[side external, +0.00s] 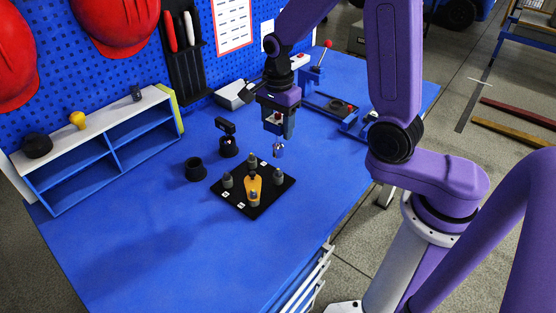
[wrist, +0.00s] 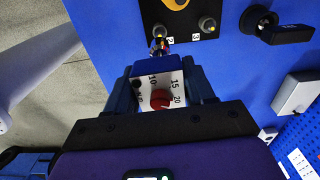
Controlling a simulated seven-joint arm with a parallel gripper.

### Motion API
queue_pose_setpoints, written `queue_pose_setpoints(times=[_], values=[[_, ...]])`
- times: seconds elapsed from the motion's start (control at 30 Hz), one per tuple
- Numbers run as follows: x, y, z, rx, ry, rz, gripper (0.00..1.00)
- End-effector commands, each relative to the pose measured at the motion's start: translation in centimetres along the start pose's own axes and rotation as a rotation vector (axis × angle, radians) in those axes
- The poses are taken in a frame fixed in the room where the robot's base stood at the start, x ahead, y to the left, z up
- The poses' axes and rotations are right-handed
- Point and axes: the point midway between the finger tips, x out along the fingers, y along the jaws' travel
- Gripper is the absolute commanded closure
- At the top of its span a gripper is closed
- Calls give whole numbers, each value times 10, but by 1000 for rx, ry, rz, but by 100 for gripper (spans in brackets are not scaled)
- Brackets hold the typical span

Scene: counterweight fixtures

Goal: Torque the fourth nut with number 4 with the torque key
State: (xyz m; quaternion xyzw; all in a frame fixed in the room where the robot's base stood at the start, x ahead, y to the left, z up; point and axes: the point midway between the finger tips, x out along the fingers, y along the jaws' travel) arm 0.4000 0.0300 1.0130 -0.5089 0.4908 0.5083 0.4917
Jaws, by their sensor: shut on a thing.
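My gripper (side external: 278,124) is shut on the torque key (side external: 278,150), which points down from the fingers, its tip above the back right part of the black plate. In the wrist view, the key (wrist: 150,88) shows a white dial face with 10, 15 and 20 and a red knob. The black plate (side external: 231,196) carries several grey nuts on posts and an orange-yellow part (side external: 253,187). In the wrist view, a nut by the label 3 (wrist: 208,24) is clear; another (wrist: 160,31) shows just beyond the key's tip. I cannot make out a number 4.
A black cup (side external: 195,169) and a black stand with a handle (side external: 229,147) are left of the plate. A blue-and-white shelf (side external: 110,130) stands at the back left. A blue fixture with a red-knobbed lever (side external: 313,75) is at the back right. The front left table is free.

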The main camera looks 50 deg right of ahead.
Motion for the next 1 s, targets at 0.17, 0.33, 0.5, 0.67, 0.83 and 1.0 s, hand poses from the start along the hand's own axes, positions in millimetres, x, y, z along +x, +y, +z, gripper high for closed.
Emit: queue_pose_setpoints(times=[0.17, 0.33, 0.5, 0.67, 0.83, 1.0], values=[[-1, -8, 4, -62, 0, -1, 95], [-5, -35, 23, -308, 0, -1, 95], [-9, -67, 52, -640, 0, -1, 95], [-11, -89, 77, -897, 0, 0, 95], [-13, -101, 93, -1059, 0, 0, 95], [-10, -104, 97, -1105, 0, 1, 95]])
